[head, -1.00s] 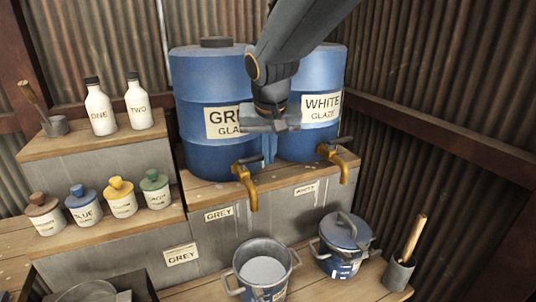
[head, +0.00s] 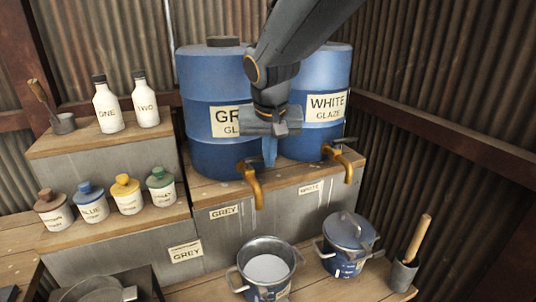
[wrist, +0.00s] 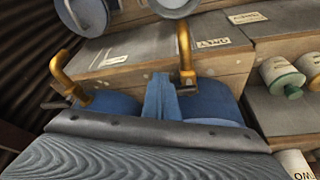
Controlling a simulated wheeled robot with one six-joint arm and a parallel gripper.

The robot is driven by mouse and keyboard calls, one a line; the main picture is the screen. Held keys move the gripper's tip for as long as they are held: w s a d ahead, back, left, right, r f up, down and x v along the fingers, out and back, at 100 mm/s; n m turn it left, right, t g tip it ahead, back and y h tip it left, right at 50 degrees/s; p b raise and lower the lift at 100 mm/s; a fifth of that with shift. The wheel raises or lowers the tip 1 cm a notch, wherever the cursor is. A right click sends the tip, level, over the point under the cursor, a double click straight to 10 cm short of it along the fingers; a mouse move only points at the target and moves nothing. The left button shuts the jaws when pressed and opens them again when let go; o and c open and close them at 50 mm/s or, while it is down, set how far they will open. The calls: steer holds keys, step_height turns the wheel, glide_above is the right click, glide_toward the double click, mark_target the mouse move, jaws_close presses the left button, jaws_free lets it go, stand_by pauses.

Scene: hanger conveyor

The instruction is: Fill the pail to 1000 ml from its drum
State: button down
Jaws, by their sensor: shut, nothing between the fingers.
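The open pail (head: 246,284), blue and grey with pale liquid inside, stands below the brass grey-glaze tap (head: 255,190). Its rim also shows at the top of the wrist view (wrist: 175,10). No stream shows from the spout. My gripper (head: 270,155) is shut and empty, fingers pointing down in front of the drums, just right of the grey tap's dark lever. In the wrist view my fingertips (wrist: 160,85) are beside the grey tap (wrist: 186,55). The level marks inside the pail are unreadable.
The WHITE GLAZE drum (head: 325,75) has its own tap (head: 345,165), above a lidded blue pail (head: 345,262). A holder with a wooden handle (head: 405,275) stands at right. Small glaze jars (head: 92,206) and white bottles (head: 107,110) stand on the left steps.

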steer(key=s+d+r+b, duration=0.25)
steer(key=s+r, duration=0.35)
steer(key=r, duration=0.3)
steer(key=s+d+f+g, duration=0.1)
steer(key=s+d+f, duration=0.4)
steer(key=d+f, duration=0.4)
steer(key=s+d+f+g, duration=0.2)
steer(key=s+d+f, duration=0.3)
steer(key=d+f, duration=0.4)
step_height(320, 180, down, 6)
steer(key=shift+s+d+r+m+p, duration=0.1)
steer(key=shift+s+d+m+p, duration=0.2)
steer(key=shift+s+d+p, duration=0.1)
steer(key=shift+a, duration=0.15)
